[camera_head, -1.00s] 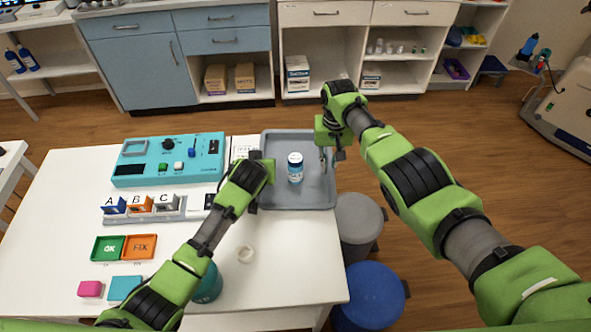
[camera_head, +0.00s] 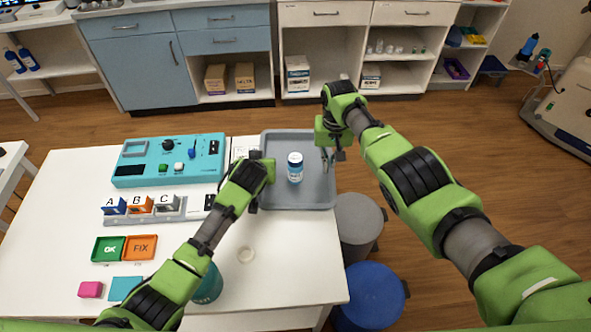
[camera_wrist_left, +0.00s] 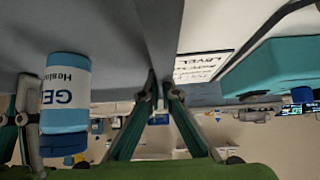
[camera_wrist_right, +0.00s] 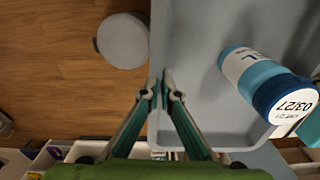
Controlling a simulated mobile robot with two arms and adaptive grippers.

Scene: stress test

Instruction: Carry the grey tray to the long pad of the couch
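The grey tray (camera_head: 318,199) lies on the right end of the white table, with a blue-and-white bottle (camera_head: 295,168) upright in it. My left gripper (camera_head: 256,181) is at the tray's left side; in the left wrist view its fingers (camera_wrist_left: 164,88) are closed on the tray wall (camera_wrist_left: 165,30). My right gripper (camera_head: 329,158) is at the right side; in the right wrist view its fingers (camera_wrist_right: 160,90) are closed on the opposite wall (camera_wrist_right: 158,45). The bottle also shows in the left wrist view (camera_wrist_left: 66,100) and right wrist view (camera_wrist_right: 262,80). No couch is in view.
A teal control panel (camera_head: 135,175), lettered blocks (camera_head: 140,205) and small trays (camera_head: 140,247) occupy the table's left. Open floor (camera_head: 470,150) lies beyond.

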